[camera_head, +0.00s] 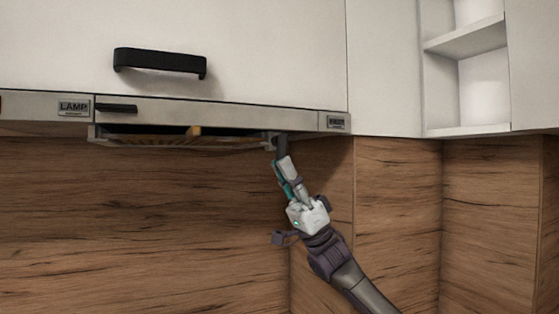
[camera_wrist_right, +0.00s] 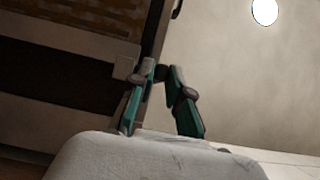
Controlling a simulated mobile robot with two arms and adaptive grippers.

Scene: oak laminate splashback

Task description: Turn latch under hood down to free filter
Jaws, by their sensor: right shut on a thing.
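The hood (camera_head: 220,114) is a slim metal strip under the white cabinet. Its filter (camera_head: 150,138) shows below as a pale frame with a brownish inside; its mesh also shows at the top left of the right wrist view (camera_wrist_right: 90,12). My right gripper (camera_head: 280,148) reaches up from below to the right end of the filter frame. In the right wrist view its teal fingers (camera_wrist_right: 162,74) converge beside a small pale block on the frame's edge. They are shut on the small latch there, which the fingertips mostly hide. My left gripper is not in view.
A black handle (camera_head: 160,63) is on the cabinet door above. A LAMP label (camera_head: 74,107) and a dark slider (camera_head: 116,108) are on the hood front. Open shelves (camera_head: 467,40) stand at the right. The wood splashback (camera_head: 130,220) below is clear.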

